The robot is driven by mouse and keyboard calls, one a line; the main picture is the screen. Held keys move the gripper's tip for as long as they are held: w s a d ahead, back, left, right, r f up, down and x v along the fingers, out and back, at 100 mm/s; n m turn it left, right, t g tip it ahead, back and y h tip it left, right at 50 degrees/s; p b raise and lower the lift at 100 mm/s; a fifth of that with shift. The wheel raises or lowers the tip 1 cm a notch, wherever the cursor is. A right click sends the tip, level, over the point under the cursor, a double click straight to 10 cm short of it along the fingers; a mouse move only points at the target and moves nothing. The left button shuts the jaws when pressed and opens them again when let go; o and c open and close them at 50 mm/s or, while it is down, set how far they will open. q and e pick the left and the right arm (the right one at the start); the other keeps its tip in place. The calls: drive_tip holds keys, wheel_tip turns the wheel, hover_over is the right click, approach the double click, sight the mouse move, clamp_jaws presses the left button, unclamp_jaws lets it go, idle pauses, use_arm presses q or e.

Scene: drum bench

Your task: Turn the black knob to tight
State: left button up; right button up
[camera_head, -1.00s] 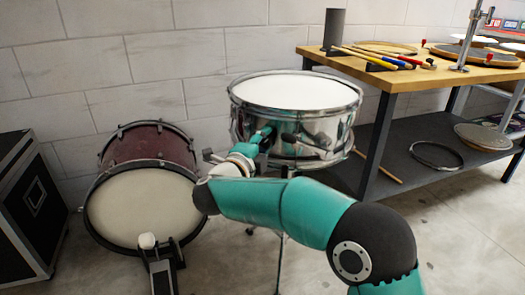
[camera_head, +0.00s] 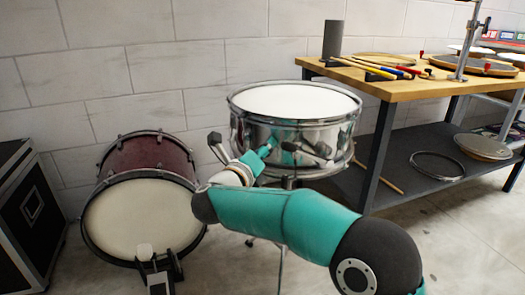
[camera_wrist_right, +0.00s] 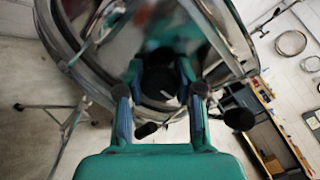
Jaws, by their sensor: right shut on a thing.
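The snare drum (camera_head: 250,130) has a chrome shell and a white head and stands on a stand in the middle of the head view. My right gripper (camera_head: 264,151) reaches its near side, low on the shell. In the right wrist view my right gripper (camera_wrist_right: 161,92) is shut on the black knob (camera_wrist_right: 160,84), with one finger on each side. The knob's face shows a small white mark. In the head view the gripper and the shell's reflections make the knob hard to pick out. My left gripper is not in view.
A dark red bass drum (camera_head: 145,155) with a pedal (camera_head: 155,275) stands on the left, near a black case (camera_head: 28,205). A wooden bench (camera_head: 420,88) with sticks and pads is at the right. Another black round part (camera_wrist_right: 239,118) is right of my gripper.

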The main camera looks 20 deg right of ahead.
drive_tip(key=shift+f+m, duration=0.3)
drive_tip(key=shift+f, duration=0.05)
drive_tip(key=o, duration=1.1)
drive_tip(key=shift+c, duration=0.2)
drive_tip(key=shift+o, duration=0.5)
drive_tip(key=shift+r, duration=0.15)
drive_tip(key=v, duration=1.2)
drive_tip(key=shift+w, duration=0.1)
